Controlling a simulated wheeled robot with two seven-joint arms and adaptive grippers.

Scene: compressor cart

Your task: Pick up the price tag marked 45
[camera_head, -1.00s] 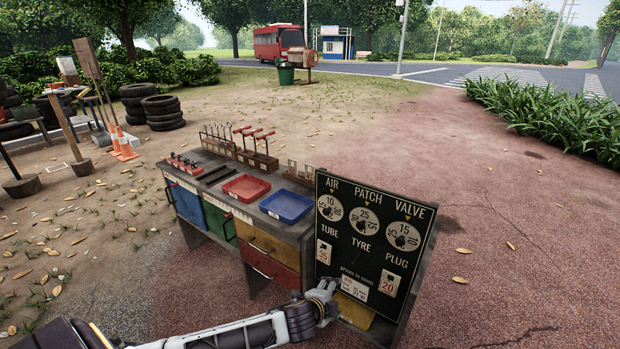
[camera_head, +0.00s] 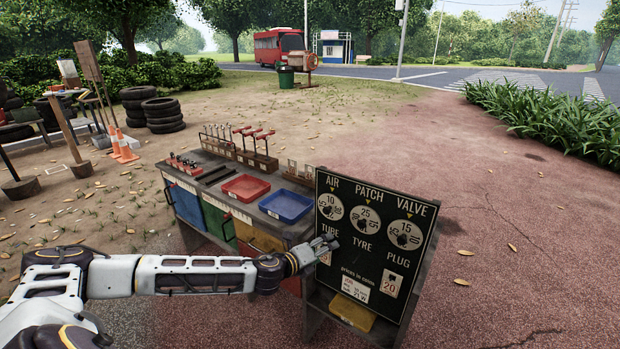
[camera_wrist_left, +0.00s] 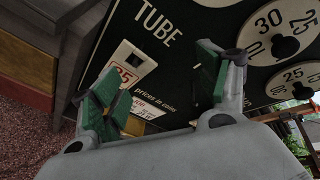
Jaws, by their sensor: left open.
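No tag that I can read as 45 shows. A white tag with red digits hangs under TUBE on the black price board (camera_head: 376,205); in the left wrist view this tag (camera_wrist_left: 128,62) is partly covered by a finger, its number perhaps 35. A tag marked 20 (camera_head: 391,284) hangs under PLUG. A small wooden rack (camera_head: 299,175) on the cart holds several pale cards, too small to read. My left gripper (camera_head: 327,247) is in front of the TUBE tag. In the wrist view, its green-padded fingers (camera_wrist_left: 160,72) are open and empty. My right gripper is out of view.
The cart carries a red tray (camera_head: 246,187), a blue tray (camera_head: 287,206) and racks of tools, left of the board. A yellow piece (camera_head: 352,312) sits at the board's foot. Open reddish ground (camera_head: 500,290) lies to the right.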

